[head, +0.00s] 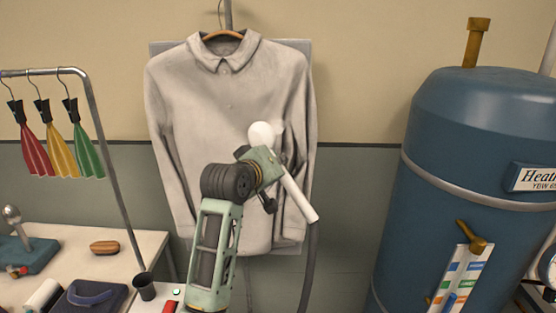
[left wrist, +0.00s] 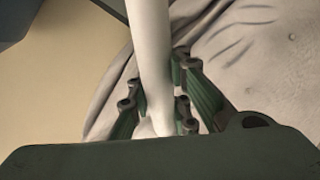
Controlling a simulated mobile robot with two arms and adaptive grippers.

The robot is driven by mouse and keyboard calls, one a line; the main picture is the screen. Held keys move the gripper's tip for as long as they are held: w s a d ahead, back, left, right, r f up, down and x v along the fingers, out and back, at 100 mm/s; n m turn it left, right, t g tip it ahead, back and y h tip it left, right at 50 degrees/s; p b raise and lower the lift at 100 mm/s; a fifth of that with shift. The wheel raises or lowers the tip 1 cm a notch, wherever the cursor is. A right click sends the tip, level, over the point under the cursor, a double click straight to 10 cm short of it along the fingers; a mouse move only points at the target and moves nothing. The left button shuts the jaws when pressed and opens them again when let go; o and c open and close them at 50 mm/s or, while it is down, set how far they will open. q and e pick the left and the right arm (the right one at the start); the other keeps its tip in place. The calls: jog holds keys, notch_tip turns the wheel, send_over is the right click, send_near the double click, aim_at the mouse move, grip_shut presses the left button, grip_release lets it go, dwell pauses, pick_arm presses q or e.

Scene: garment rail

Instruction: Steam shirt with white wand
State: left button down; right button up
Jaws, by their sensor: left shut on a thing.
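The light grey shirt (head: 215,120) hangs on a wooden hanger (head: 222,35) in front of a grey board. Dark creases show on its right side; creases also show on the shirt in the left wrist view (left wrist: 265,70). My left gripper (head: 272,165) is in front of the shirt's lower right part, shut on the white wand (head: 298,197). The wand's round white head is up by the shirt; its handle slants down right to a dark hose. The left wrist view shows the wand (left wrist: 152,50) between the green fingers (left wrist: 158,95). Contact with the cloth is unclear. My right gripper is out of view.
A blue tank (head: 450,150) stands at the right. A metal rail (head: 105,150) with red, yellow and green cloths is at the left.

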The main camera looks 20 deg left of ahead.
pick_arm(q)
notch_tip(320, 180, down, 26)
jog(key=b, duration=1.1)
jog(key=shift+d, duration=0.3)
dwell(1.3)
jog(key=shift+r, duration=0.15)
jog(key=s+d+p, duration=0.2)
jog(key=s+p, duration=0.4)
jog(key=s, duration=0.3)
jog(key=shift+s, duration=0.4)
jog(key=shift+w+d, duration=0.1)
dwell(0.3)
